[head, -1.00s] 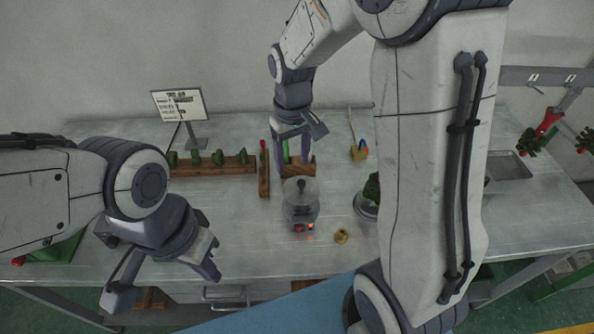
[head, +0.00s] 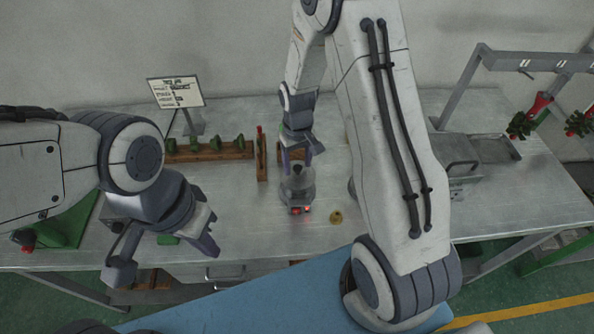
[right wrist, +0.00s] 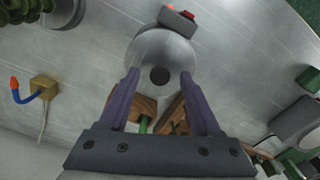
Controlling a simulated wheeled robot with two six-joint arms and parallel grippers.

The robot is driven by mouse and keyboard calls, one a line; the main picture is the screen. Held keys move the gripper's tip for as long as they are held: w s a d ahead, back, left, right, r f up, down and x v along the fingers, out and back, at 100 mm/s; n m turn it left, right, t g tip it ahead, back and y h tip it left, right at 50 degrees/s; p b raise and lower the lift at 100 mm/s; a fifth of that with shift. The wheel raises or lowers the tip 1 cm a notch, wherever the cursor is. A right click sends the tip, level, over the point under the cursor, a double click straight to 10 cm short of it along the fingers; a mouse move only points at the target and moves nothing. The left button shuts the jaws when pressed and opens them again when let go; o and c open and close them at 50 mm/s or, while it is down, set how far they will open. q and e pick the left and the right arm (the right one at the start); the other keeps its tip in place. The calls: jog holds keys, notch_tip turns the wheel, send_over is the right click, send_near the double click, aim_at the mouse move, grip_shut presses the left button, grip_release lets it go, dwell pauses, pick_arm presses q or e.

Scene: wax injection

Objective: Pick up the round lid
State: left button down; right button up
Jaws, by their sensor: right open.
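The round lid (head: 297,172) has a dark knob and sits on the small wax pot (head: 297,196), which has red lit switches on its front. In the right wrist view the lid (right wrist: 160,46) is a pale disc with its dark knob near the fingertips. My right gripper (head: 301,160) is open just above and behind the lid. In the right wrist view its two fingers (right wrist: 159,76) appear on either side of the knob, with gaps. I cannot tell the exact height between them. My left gripper (head: 164,260) is open and empty at the table's front left.
A wooden rack with green pieces (head: 212,150) and a sign (head: 175,92) stand behind left. A small brass cup (head: 336,216) stands right of the pot. My right arm hides part of the table.

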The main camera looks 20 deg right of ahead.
jog(key=shift+f, duration=0.15)
grip_shut()
